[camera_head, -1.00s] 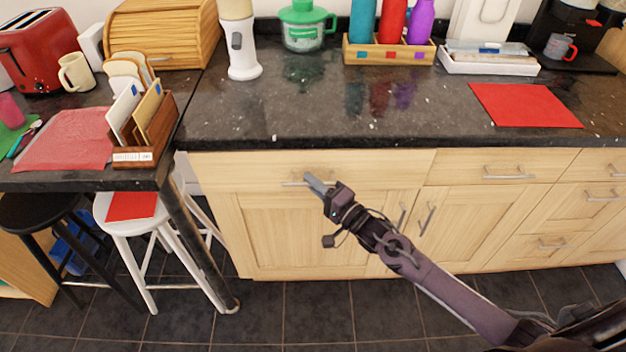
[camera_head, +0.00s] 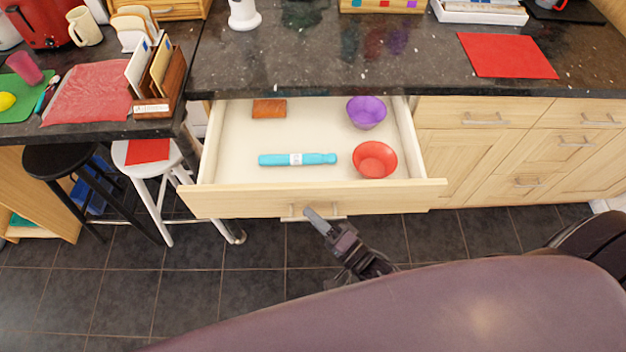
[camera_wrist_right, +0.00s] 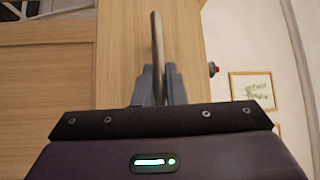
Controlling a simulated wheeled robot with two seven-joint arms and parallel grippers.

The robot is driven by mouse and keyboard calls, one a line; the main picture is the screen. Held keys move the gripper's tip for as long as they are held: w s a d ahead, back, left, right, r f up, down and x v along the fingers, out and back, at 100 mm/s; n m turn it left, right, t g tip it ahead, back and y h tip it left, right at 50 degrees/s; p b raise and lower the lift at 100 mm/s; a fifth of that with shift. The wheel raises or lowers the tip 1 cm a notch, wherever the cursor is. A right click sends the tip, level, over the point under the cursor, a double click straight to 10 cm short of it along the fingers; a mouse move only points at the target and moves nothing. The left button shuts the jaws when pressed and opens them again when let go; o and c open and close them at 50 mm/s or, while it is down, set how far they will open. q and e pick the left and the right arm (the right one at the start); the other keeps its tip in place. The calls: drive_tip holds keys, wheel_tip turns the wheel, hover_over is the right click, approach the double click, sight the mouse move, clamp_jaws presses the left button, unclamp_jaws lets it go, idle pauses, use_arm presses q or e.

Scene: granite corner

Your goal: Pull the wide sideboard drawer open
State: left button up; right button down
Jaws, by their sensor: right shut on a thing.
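The wide sideboard drawer (camera_head: 230,201) stands well out from the cabinet under the counter, and its inside shows. Its bar handle (camera_head: 292,213) is on the middle of the front. My right gripper (camera_head: 317,217) is shut on the handle. In the right wrist view the two fingers (camera_wrist_right: 157,88) close on the handle bar (camera_wrist_right: 156,45), with the wooden drawer front beside it. In the drawer lie a brown block (camera_head: 269,108), a purple bowl (camera_head: 366,112), a turquoise bottle-like thing (camera_head: 275,160) and a red bowl (camera_head: 375,159). My left gripper is not in view.
The dark granite counter (camera_head: 300,70) lies above, with a red mat (camera_head: 507,54). A white stool (camera_head: 135,153) and a black stool (camera_head: 65,157) stand left of the drawer. Closed drawers and doors (camera_head: 490,160) are at right. Dark tiled floor (camera_head: 250,285) is clear in front.

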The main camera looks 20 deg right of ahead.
drive_tip(key=s+a+p, duration=0.2)
drive_tip(key=s+a, duration=0.2)
drive_tip(key=s, duration=1)
drive_tip(key=shift+s, duration=0.25)
drive_tip(key=c, duration=1.5)
unclamp_jaws()
drive_tip(key=b+v, duration=0.1)
drive_tip(key=v, duration=0.6)
drive_tip(key=shift+s+b, duration=0.35)
drive_tip(key=shift+d+f, duration=0.1)
